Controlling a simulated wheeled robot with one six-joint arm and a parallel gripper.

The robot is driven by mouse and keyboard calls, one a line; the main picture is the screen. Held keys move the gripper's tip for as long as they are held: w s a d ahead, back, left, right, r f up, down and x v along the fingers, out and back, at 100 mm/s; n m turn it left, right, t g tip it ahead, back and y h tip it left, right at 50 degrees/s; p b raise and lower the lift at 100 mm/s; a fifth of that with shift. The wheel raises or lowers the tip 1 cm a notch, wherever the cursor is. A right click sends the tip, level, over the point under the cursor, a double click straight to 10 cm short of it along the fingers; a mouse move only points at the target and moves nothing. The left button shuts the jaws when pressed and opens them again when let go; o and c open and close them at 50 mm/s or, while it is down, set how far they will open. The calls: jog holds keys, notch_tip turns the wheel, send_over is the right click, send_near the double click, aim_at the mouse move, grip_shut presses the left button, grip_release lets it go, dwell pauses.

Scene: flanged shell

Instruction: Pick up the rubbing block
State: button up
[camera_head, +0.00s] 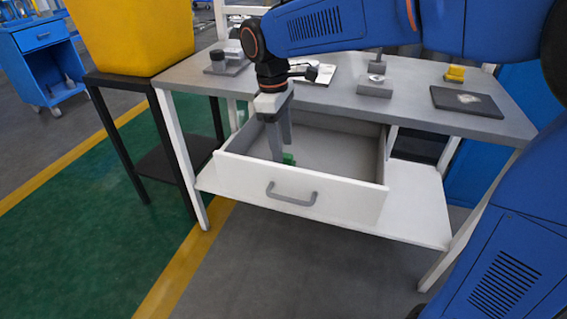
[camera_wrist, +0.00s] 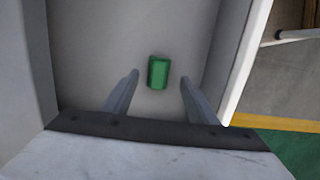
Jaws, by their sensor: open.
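A small green block, which I take as the rubbing block (camera_wrist: 158,72), lies on the floor of an open drawer. In the head view the block (camera_head: 288,158) shows only partly, behind a finger of my gripper. My gripper (camera_head: 280,158) points down into the drawer (camera_head: 262,182), near its left end. In the wrist view my gripper (camera_wrist: 158,82) is open, with one finger to each side of the block. Nothing is held. How high the fingertips are above the drawer floor I cannot tell.
The drawer's white front with a grey handle (camera_head: 291,195) and its side walls surround my gripper. The grey tabletop (camera_head: 410,112) above carries several items, including a dark mat (camera_head: 468,103) and a yellow piece (camera_head: 455,73). A yellow bin (camera_head: 130,35) stands at left.

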aim_at(284, 155)
jog(key=f, duration=0.5)
jog(key=shift+w+d, duration=0.1)
jog(key=shift+d, duration=0.1)
jog(key=shift+r, duration=0.1)
jog(key=c, duration=1.2)
jog(key=shift+r, duration=0.1)
notch_tip(284, 155, up, 10)
jog(key=shift+f, duration=0.1)
